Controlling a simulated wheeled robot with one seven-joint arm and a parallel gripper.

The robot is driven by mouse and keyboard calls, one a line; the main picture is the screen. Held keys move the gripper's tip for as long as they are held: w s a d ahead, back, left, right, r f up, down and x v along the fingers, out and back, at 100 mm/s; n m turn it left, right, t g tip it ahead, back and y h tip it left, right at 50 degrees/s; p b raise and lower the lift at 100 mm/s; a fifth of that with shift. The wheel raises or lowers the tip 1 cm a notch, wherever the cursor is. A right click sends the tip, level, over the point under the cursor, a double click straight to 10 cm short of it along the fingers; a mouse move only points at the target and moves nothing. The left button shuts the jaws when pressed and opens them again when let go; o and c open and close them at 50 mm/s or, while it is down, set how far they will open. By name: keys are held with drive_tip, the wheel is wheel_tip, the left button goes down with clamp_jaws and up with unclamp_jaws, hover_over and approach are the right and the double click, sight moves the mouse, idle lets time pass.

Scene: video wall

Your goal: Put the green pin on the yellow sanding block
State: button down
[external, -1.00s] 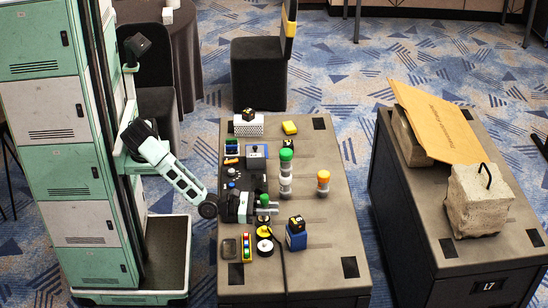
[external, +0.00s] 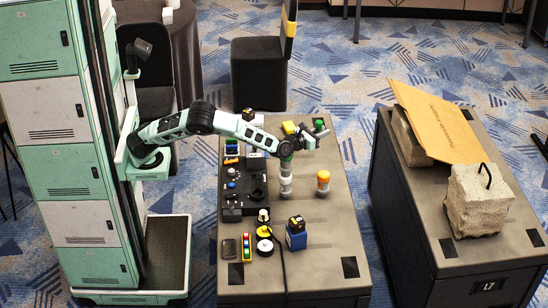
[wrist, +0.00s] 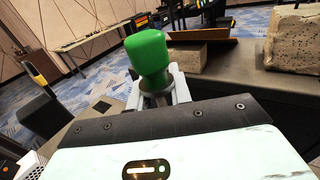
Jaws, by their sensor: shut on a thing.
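The green pin (external: 319,124) is upright in my gripper (external: 314,133). The pin's rounded green top (wrist: 147,52) fills the middle of the wrist view, with the pale fingers (wrist: 158,88) closed around its lower part. The block does not show in the wrist view.
A dark device panel (external: 235,187) and a blue box (external: 296,239) are on the table (external: 325,255). Its right side is mostly clear.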

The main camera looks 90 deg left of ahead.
drive_tip(key=a+n+g+y+b, duration=0.2)
drive_tip(key=a+n+g+y, duration=0.15)
drive_tip(key=a, duration=1.95)
drive_tip(key=n+g+y, duration=0.3)
hover_over(290, 125)
wheel_tip(290, 125, down, 16)
drive_tip(key=shift+s+r+b, duration=0.1)
drive_tip(key=shift+b, duration=0.35)
drive_tip(key=shift+d+f, duration=0.1)
drive_tip(key=shift+f, duration=2.15)
drive_tip(key=shift+f, duration=0.15)
drive_tip(key=c, duration=1.7)
unclamp_jaws()
drive_tip(key=shift+f, duration=0.1)
drive_tip(key=o, duration=0.4)
